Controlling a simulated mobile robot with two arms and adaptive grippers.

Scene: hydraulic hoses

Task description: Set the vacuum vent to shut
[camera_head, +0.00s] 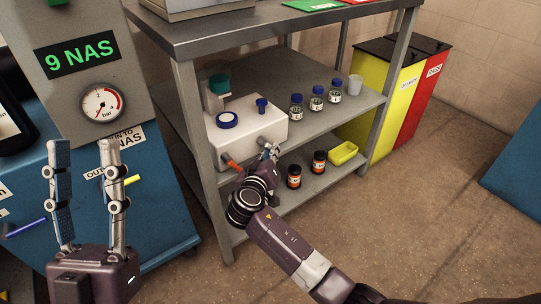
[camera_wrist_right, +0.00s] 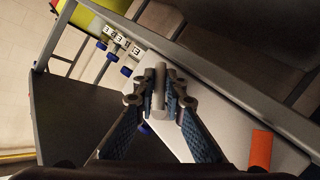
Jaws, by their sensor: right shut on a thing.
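A white box-shaped unit (camera_head: 262,118) with blue caps stands on the middle shelf; an orange fitting (camera_head: 231,162) sticks out of its front. My right gripper (camera_head: 270,151) is at the right part of its front. In the right wrist view my right gripper (camera_wrist_right: 160,88) is shut on a grey rod-like handle (camera_wrist_right: 159,100), which I take to be the vacuum vent. Its markings do not show, so I cannot tell its setting. The orange fitting (camera_wrist_right: 261,150) is apart from the fingers. My left gripper (camera_head: 84,150) is open and empty, fingers upright, at the left.
Several blue-capped bottles (camera_head: 316,99) and a pale cup (camera_head: 355,85) stand right of the unit. Two dark bottles (camera_head: 294,176) and a yellow tray (camera_head: 343,153) are on the lower shelf. A grey shelf post (camera_head: 196,120) rises left of the unit. Open floor (camera_head: 410,210) lies right.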

